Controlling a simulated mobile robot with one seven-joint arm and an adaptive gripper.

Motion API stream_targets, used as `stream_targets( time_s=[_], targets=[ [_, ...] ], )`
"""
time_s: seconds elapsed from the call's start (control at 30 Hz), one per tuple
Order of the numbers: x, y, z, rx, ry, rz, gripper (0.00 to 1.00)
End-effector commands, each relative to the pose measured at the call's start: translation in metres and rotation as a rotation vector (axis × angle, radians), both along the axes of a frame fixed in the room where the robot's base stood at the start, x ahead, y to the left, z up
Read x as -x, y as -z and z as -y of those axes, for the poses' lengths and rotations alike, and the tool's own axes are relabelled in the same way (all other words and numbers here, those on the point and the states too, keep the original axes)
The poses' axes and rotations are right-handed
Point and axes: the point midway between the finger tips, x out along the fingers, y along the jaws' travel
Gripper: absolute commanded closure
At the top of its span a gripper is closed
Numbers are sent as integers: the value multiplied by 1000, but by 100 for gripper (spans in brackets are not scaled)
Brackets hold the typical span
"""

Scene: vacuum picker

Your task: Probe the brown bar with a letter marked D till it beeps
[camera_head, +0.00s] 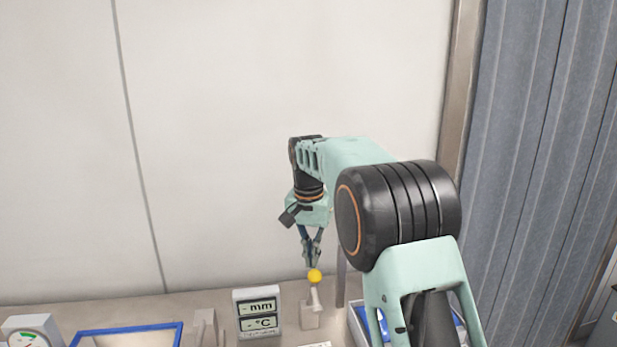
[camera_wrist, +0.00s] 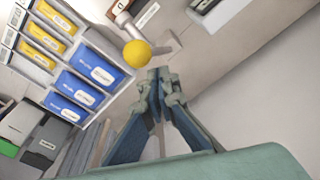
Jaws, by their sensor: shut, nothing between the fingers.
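A probe tool with a yellow ball (camera_head: 314,276) on its end leans in a pale block (camera_head: 310,316) on the bench. The yellow ball also shows in the wrist view (camera_wrist: 137,53), just beyond my fingertips. My gripper (camera_head: 311,263) points down right above the ball in the head view. Its fingers (camera_wrist: 158,77) are shut with nothing between them. A small gap shows between fingertips and ball in the wrist view; I cannot tell its depth. I cannot make out any brown bar marked D in either view.
A display marked mm and °C (camera_head: 258,312) stands left of the block. A blue-rimmed tray (camera_head: 128,330) and a dial gauge (camera_head: 32,331) lie farther left. Blue bins (camera_wrist: 75,89) and yellow bins (camera_wrist: 47,35) with labels show in the wrist view. A wall stands behind.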

Motion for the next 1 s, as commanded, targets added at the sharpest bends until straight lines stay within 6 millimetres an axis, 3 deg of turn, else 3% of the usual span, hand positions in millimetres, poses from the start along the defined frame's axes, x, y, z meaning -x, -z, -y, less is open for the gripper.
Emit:
stream_targets(
  time_s=[1.0],
  targets=[
    [11,11,2,0,0,-1,100]
  ],
)
